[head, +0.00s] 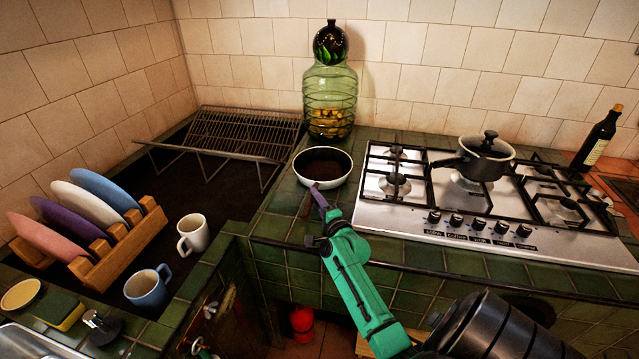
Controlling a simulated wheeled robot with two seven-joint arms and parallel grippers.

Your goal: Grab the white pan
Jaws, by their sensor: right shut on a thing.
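The white pan (347,171) sits on the green tiled counter, left of the stove. It is round and shallow, with a white rim and a dark inside. My right gripper (317,188) is at the pan's near side, shut on the pan where its handle meets the near rim. The gripper and arm hide most of the handle. My left gripper is not in view.
The gas stove (420,206) with a lidded dark pot (487,160) stands right of the pan. A green glass jar (330,95) stands close behind it. A wire rack (235,135), a plate holder (120,245) and two mugs (193,233) are to the left.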

